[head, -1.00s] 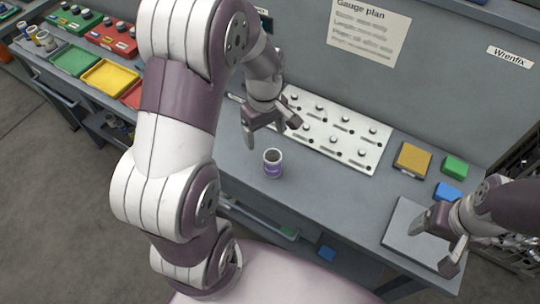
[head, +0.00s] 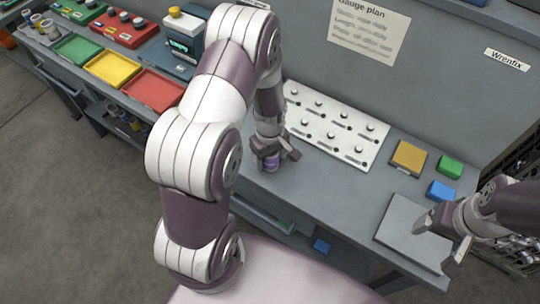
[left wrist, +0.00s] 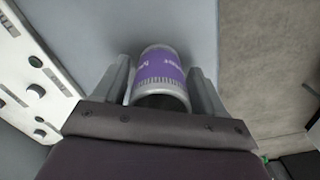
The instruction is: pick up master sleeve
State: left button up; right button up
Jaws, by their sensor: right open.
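The master sleeve (head: 270,166) is a grey cylinder with a purple label standing on the bench, mostly hidden by my left gripper in the head view. My left gripper (head: 275,162) is lowered over it. In the left wrist view the sleeve (left wrist: 161,72) lies between the two fingers of the left gripper (left wrist: 160,75), with narrow gaps beside it near the fingertips, so the jaws look open around it. My right gripper (head: 438,244) is open and empty by a grey plate at the bench's right front.
A white pegged board (head: 335,128) lies just behind the sleeve. Yellow (head: 408,158), green (head: 450,167) and blue (head: 440,190) blocks sit to the right, near the grey plate (head: 400,220). Coloured trays (head: 112,68) stand at far left. The bench's front edge is close.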

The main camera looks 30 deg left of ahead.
pick_arm(q)
jog(key=c, duration=1)
jog(key=shift+c, duration=0.2)
notch_tip(320, 180, up, 4)
jog(key=shift+w+r+b, duration=0.1)
jog(key=shift+r+b, duration=0.05)
jog(key=shift+b, duration=0.25)
jog(key=s+d+r, duration=0.2)
jog(key=s+r, duration=0.4)
jog(key=s, duration=0.5)
jog(key=shift+s+r+b, duration=0.3)
jog(key=shift+s+r, duration=0.05)
jog(key=shift+r, duration=0.05)
notch_tip(320, 180, up, 4)
jog(key=p, duration=0.4)
jog(key=shift+r+p, duration=0.25)
jog(key=shift+p, duration=0.1)
